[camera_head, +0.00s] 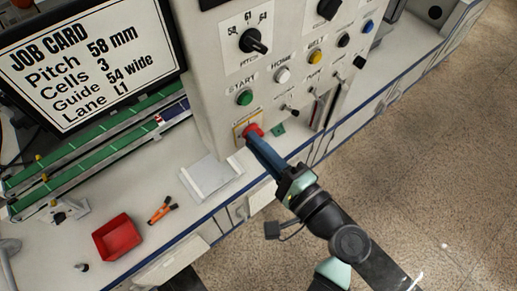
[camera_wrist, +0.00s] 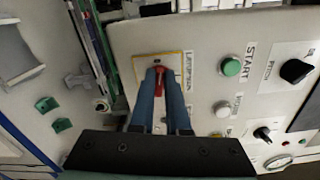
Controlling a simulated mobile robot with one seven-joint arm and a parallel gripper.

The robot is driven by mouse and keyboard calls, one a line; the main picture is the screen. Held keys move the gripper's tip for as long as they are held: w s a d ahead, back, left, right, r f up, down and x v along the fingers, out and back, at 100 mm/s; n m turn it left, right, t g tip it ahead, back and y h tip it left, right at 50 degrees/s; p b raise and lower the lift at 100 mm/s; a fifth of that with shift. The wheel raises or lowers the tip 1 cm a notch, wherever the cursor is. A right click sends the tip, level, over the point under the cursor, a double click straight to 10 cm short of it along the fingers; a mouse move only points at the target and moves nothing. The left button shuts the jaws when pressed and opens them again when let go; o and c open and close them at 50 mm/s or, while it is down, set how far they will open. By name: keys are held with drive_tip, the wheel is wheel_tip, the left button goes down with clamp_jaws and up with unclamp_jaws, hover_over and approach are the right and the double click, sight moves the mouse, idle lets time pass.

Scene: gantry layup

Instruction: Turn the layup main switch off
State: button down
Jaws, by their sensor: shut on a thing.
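The layup main switch is a red handle (camera_head: 253,131) on a yellow-edged plate (camera_head: 240,127) low on the left of the grey control panel. In the wrist view the red handle (camera_wrist: 160,82) stands between the blue fingers, and the plate (camera_wrist: 184,66) shows behind it. My gripper (camera_head: 256,142) reaches the switch from the lower right. It is shut on the red handle, as the wrist view (camera_wrist: 160,80) also shows. The fingers hide part of the handle and its markings, so I cannot read its setting.
Above the switch is a green START button (camera_head: 244,97), with a white HOME button (camera_head: 282,75) and a pitch knob (camera_head: 253,41) nearby. A red bin (camera_head: 116,238) and an orange tool (camera_head: 161,209) lie on the bench. Open floor is at right.

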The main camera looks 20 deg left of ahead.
drive_tip(key=shift+f+n+b, duration=0.2)
drive_tip(key=shift+n+b, duration=0.75)
drive_tip(key=shift+n, duration=0.15)
drive_tip(key=c, duration=0.9)
unclamp_jaws()
drive_tip(key=shift+r, duration=0.1)
drive_tip(key=b+v, duration=0.2)
drive_tip(key=v, duration=1.1)
